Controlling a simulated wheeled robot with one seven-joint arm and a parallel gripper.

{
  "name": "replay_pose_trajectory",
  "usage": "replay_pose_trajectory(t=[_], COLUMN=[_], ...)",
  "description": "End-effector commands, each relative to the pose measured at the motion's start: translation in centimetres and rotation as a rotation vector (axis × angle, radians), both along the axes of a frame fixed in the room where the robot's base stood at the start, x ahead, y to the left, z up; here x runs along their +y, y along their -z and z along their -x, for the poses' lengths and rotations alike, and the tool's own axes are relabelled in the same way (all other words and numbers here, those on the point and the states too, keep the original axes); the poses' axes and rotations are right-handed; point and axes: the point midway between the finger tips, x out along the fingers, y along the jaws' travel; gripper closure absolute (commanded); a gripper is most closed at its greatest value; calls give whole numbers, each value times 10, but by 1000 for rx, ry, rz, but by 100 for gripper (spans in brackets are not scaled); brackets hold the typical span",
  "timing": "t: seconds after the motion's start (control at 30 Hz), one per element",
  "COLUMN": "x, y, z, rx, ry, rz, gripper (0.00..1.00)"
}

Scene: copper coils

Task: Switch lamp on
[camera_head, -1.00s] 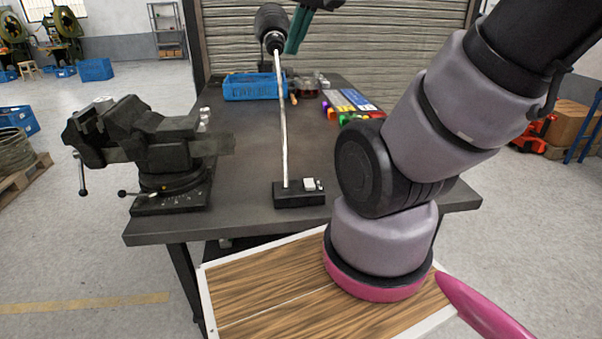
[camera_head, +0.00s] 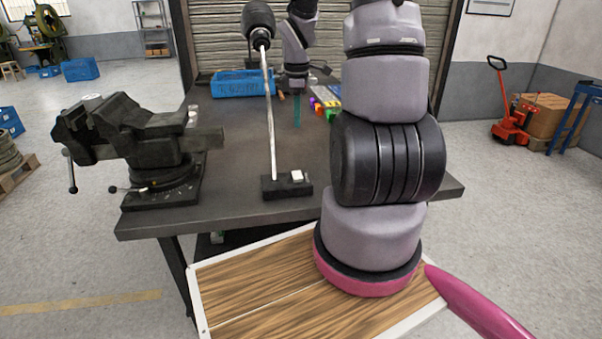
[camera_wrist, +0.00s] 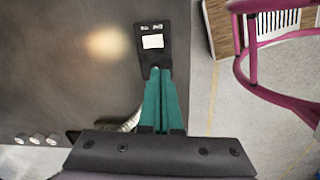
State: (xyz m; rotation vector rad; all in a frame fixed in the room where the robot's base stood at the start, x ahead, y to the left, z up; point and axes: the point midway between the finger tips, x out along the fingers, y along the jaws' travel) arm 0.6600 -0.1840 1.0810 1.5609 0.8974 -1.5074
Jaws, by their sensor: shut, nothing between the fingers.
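The lamp has a black box base (camera_head: 270,187), a thin pale pole (camera_head: 269,110) and a dark head (camera_head: 258,22). A white switch (camera_head: 297,176) sits on the base top, and it also shows in the wrist view (camera_wrist: 152,42). My gripper (camera_head: 297,124) has teal fingers pointing down, above the table and behind the base in the head view. Contact with the base cannot be told.
A dark vice (camera_head: 150,150) stands on the table's left. A blue crate (camera_head: 240,84) and small coloured items (camera_head: 325,108) lie at the back. The dark tabletop (camera_head: 230,170) is clear between vice and lamp. A warm bright patch (camera_wrist: 108,42) shows on the tabletop in the wrist view.

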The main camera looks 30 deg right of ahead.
Motion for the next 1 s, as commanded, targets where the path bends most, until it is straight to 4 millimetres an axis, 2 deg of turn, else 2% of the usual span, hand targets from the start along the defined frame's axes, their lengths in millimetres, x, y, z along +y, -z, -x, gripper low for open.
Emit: replay_pose_trajectory(t=[0.03,0.2,0.33,0.77,0.87,1.0], x=[-4,-10,-12,-12,-12,-11], y=[14,41,48,53,65,92], z=[-2,-6,-7,-7,-7,-6], rx=[20,52,58,60,63,65], ry=[-42,-157,-190,-193,-193,-193], rz=[-7,-20,-22,-23,-24,-25], gripper=[100,100,100,100,100,100])
